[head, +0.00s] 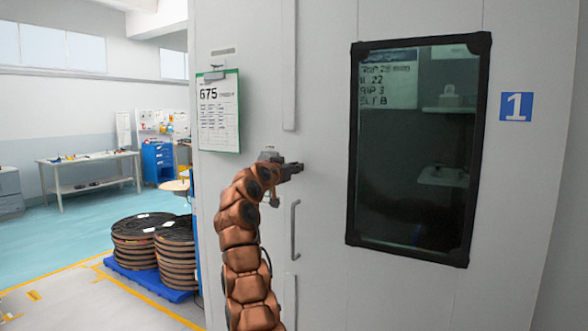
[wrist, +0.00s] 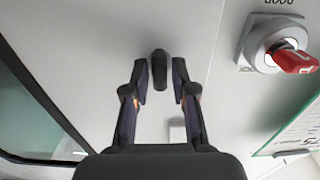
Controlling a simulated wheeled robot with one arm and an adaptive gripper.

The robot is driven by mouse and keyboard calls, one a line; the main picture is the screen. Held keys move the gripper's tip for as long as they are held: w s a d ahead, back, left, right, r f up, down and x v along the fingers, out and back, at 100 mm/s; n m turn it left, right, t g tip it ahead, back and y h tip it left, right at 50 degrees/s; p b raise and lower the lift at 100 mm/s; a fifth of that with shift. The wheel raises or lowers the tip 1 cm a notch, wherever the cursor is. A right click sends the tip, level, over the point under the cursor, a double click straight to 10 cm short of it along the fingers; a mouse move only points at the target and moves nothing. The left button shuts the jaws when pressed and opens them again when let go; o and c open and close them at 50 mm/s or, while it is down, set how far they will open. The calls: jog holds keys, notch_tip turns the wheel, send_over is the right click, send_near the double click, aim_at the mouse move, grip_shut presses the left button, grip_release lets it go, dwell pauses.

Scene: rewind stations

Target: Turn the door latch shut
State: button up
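My gripper (wrist: 160,80) is open in the wrist view, one finger on each side of a dark upright lever (wrist: 160,65), which looks like the door latch. A narrow gap shows between the lever and each finger. In the head view my gripper (head: 292,170) is at the grey door (head: 325,200), above the pull handle (head: 295,230) and left of the window. The lever is not clearly seen there. A red rotary handle (wrist: 296,62) on a grey round base is to the right in the wrist view, under an upside-down label that seems to read DOOR.
A clipboard sheet (head: 219,110) hangs left of my gripper. The dark-framed window (head: 415,160) is to its right, beside a blue number 1 sign (head: 516,107). Cable reels (head: 135,242) stand on a blue pallet at the left. A workbench (head: 90,160) stands farther back.

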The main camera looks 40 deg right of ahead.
grip_shut()
jog(key=shift+a+n+b, duration=0.1)
jog(key=shift+n+b, duration=0.2)
jog(key=shift+b, duration=0.05)
jog(key=n, duration=1.7)
jog(key=shift+w+f, duration=0.1)
jog(key=shift+w, duration=0.05)
jog(key=shift+n, duration=0.3)
dwell(0.4)
